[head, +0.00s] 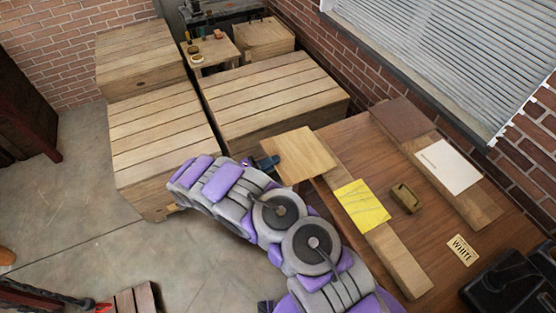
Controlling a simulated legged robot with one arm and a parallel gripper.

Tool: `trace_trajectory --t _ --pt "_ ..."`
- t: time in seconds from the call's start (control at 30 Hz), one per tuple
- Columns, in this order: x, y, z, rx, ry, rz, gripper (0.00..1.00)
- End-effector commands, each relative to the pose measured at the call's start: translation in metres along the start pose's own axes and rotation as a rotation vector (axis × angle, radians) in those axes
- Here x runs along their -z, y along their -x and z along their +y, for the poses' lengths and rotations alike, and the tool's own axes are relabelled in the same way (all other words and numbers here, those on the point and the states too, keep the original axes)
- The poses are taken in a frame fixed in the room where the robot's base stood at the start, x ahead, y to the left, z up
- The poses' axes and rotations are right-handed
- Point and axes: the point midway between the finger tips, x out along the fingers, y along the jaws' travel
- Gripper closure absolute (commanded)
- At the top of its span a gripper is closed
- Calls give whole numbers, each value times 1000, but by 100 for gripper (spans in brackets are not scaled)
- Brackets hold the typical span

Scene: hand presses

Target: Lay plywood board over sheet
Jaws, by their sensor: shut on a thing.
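A light plywood board (300,156) is held flat in my gripper (272,163), which is shut on its left edge. My purple and grey arm reaches up to it from the bottom. A white sheet (448,166) lies on a second plank (478,208) to the right. The gripper's fingertips are mostly hidden by the board.
A brown board (403,118) lies on the second plank's far end. A small brass-coloured block (405,198) sits between the planks on the brown table (370,155). A label card (462,250) and a black object (510,282) are at right. Large wooden crates (270,100) stand behind.

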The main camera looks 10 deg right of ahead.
Motion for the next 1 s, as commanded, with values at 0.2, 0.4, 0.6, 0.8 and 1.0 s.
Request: trace_trajectory --t 0.2,0.4,0.6,0.8,1.0 --pt "0 25 0 -1 -1 2 100" --pt "0 46 -1 0 0 2 100" --pt "0 68 -1 -1 -2 1 100" --pt "0 89 -2 1 1 1 100" --pt "0 107 -1 0 -1 1 100"
